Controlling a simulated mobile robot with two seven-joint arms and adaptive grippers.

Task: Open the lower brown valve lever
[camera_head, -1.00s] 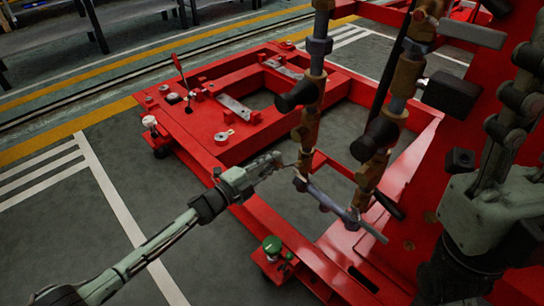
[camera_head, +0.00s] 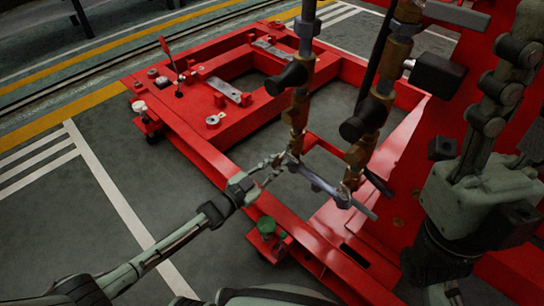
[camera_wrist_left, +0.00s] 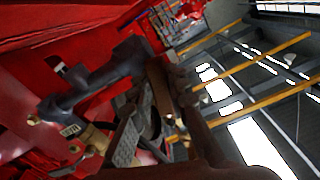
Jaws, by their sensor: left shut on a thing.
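Two vertical pipes with brown-brass valves stand over the red frame in the head view. The lower brass valve body (camera_head: 295,112) is on the left pipe. My left gripper (camera_head: 277,163) reaches in from the left, with its fingertips at the bottom of this pipe. In the left wrist view, a ribbed grey finger pad (camera_wrist_left: 124,142) lies beside a brown bar (camera_wrist_left: 160,90), which looks like the brown lever. The gripper is shut on it, though the contact is partly hidden. The lever cannot be made out clearly in the head view.
A grey horizontal pipe (camera_head: 320,183) crosses just right of the left gripper. Black handles (camera_head: 287,76) stick out from the pipes. The red frame (camera_head: 205,152) surrounds the pipes low down, with a green-topped fitting (camera_head: 266,226) near its front. Grey floor (camera_head: 120,185) is clear at left.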

